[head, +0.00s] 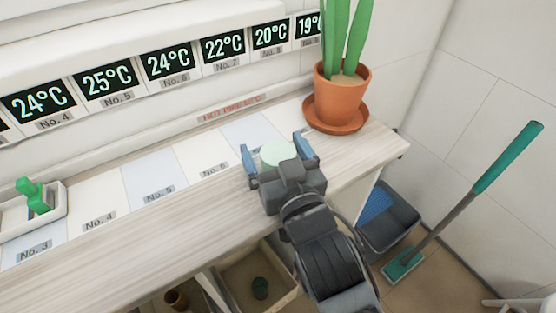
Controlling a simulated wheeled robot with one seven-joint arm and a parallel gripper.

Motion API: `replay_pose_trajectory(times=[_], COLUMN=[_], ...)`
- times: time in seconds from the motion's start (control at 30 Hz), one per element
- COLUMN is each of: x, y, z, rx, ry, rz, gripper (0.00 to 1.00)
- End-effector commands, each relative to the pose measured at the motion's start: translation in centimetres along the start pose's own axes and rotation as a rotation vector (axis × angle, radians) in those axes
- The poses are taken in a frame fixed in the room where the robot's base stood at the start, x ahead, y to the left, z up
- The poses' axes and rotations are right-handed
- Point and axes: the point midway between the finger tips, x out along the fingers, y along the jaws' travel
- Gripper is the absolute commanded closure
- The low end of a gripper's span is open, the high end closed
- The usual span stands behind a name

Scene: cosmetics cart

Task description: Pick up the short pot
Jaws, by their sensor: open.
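A pale green round pot (276,151), low and short in shape, shows at the right part of the counter. My gripper (277,150) is open, with one blue-grey finger on the left of the pot and the other on its right. The gripper body hides the near side of the pot, so I cannot tell whether the fingers touch it or how high they are above the counter.
A potted plant (338,97) in a terracotta pot and saucer stands right behind my gripper. The counter (120,270) has numbered panels. A white tray (50,212) with a green item is at left.

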Motion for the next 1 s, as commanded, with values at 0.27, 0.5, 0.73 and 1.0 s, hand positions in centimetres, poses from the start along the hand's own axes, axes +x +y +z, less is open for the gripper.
replay_pose_trajectory(times=[0.27, 0.5, 0.73, 1.0], x=[-0.04, -0.05, -0.05, -0.05], y=[0.01, 0.01, 0.01, 0.03], z=[0.01, 0.01, -0.01, -0.05], rx=[0.000, 0.000, 0.000, 0.000], ry=[0.000, 0.000, 0.000, 0.001], rz=[0.000, 0.000, 0.000, 0.000], gripper=[0.22, 0.45, 0.63, 0.63])
